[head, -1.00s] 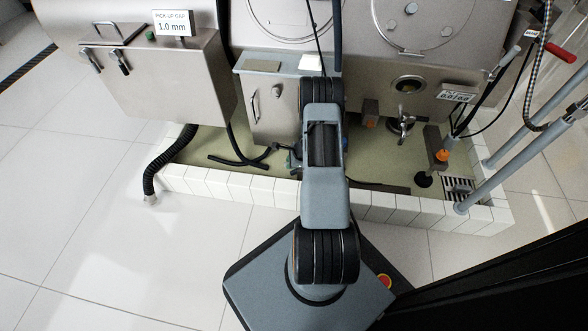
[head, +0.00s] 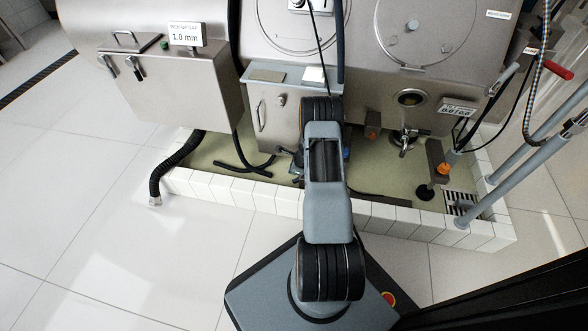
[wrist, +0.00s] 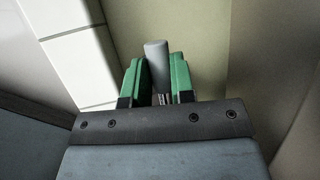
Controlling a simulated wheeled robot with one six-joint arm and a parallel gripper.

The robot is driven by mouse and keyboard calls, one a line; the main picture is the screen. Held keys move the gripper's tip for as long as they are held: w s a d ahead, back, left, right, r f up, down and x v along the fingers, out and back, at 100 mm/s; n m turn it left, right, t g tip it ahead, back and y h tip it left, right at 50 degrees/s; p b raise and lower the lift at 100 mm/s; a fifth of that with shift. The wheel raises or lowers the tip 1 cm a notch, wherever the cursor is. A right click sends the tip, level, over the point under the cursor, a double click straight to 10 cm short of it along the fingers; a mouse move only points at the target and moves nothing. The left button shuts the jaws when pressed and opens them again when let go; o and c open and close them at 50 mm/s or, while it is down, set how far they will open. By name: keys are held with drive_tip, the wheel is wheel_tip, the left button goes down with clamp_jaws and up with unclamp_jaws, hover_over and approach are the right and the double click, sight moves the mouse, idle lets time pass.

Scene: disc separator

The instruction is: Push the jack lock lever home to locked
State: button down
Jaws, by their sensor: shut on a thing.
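In the wrist view, my gripper (wrist: 156,66) has two green fingers, one on each side of a grey round-ended rod (wrist: 156,50). The fingers are shut on this rod, which stands up a little past their tips. I take it for the jack lock lever, but its lower part and any lock mark are hidden. In the head view, my own arm covers most of the gripper and the lever, in the shallow tiled basin (head: 232,190) in front of the machine. I cannot tell the lever's angle there.
White tiles (wrist: 78,68) of the basin's kerb run close on the left of the gripper in the wrist view. A steel cabinet (head: 272,118) stands behind the arm. A dark hose (head: 170,170) lies over the kerb on the left. A drain valve (head: 404,140) is on the right.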

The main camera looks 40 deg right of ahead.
drive_tip(key=c, duration=1.2)
unclamp_jaws()
drive_tip(key=shift+s+d, duration=0.1)
drive_tip(key=shift+d, duration=0.1)
drive_tip(key=shift+o, duration=1.2)
drive_tip(key=shift+a, duration=0.15)
drive_tip(key=p+v, duration=0.5)
drive_tip(key=v, duration=0.8)
drive_tip(key=shift+r+p, duration=0.35)
drive_tip(key=shift+p, duration=0.05)
